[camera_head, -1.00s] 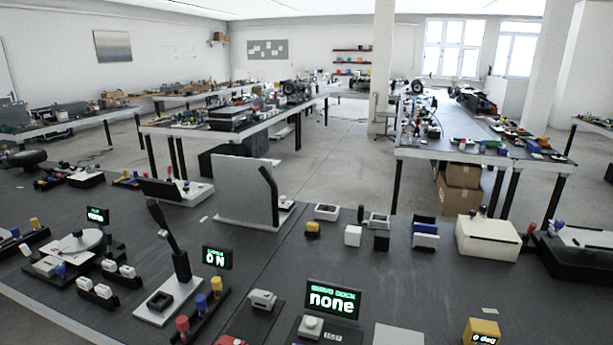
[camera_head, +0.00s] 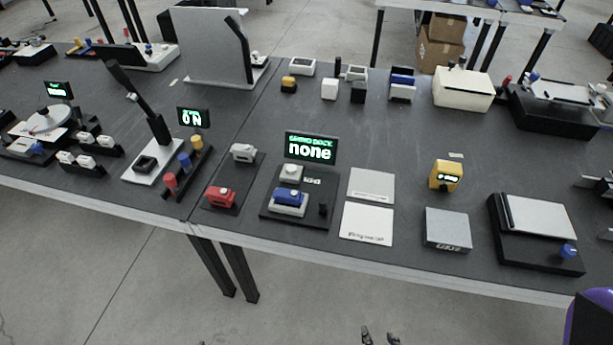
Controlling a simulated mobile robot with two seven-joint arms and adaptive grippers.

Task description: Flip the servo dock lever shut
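The servo dock (camera_head: 268,213) is a dark base near the front edge of the table, in the middle of the head view. Two dark fingertips, apart and empty, show at the bottom edge, apparently my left gripper (camera_head: 380,337), well short of the table. I cannot make out my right gripper clearly.
A red block (camera_head: 221,197) stands left of the dock. Two pale flat plates (camera_head: 369,222) lie right of it, then a yellow device (camera_head: 445,175) and a grey box (camera_head: 447,229). A purple rounded part of mine fills the lower right corner. Dark table between is clear.

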